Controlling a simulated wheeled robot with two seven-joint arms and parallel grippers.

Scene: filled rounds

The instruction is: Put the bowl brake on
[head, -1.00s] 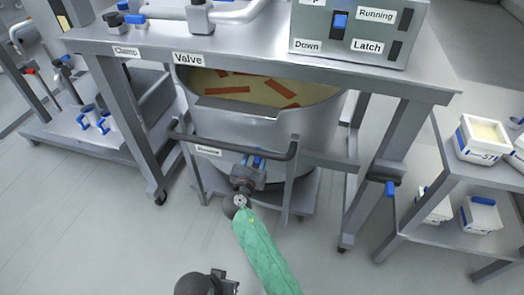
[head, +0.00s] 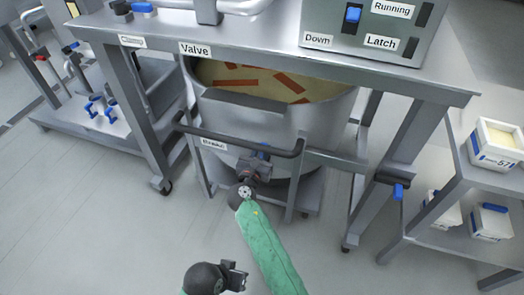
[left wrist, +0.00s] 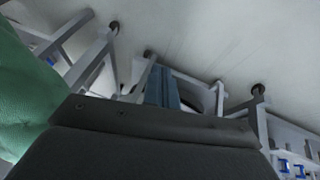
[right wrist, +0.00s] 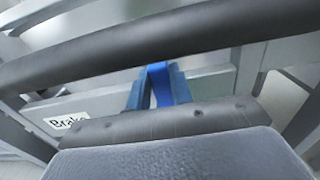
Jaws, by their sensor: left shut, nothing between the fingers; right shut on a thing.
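The large steel bowl (head: 232,115) stands on a wheeled frame under the bench, filled with pale liquid and orange strips. A dark rail (head: 285,153) runs across its front, with a "Brake" label (head: 213,144) just below it. My right gripper (head: 258,163) is at the rail, shut on the blue brake lever (head: 264,148). The right wrist view shows the lever (right wrist: 158,84) between the fingertips, just below the rail; the label (right wrist: 70,122) is to the left. The lever's lower part is hidden. My left gripper (head: 240,276) is shut and empty, low in front; its fingers (left wrist: 160,88) show in the left wrist view.
The bench (head: 130,35) above carries a "Valve" label and a control box (head: 385,25). A side shelf (head: 440,238) with white tubs stands at the right. A low cart (head: 85,135) with blue-handled items is at the left. The floor at front left is clear.

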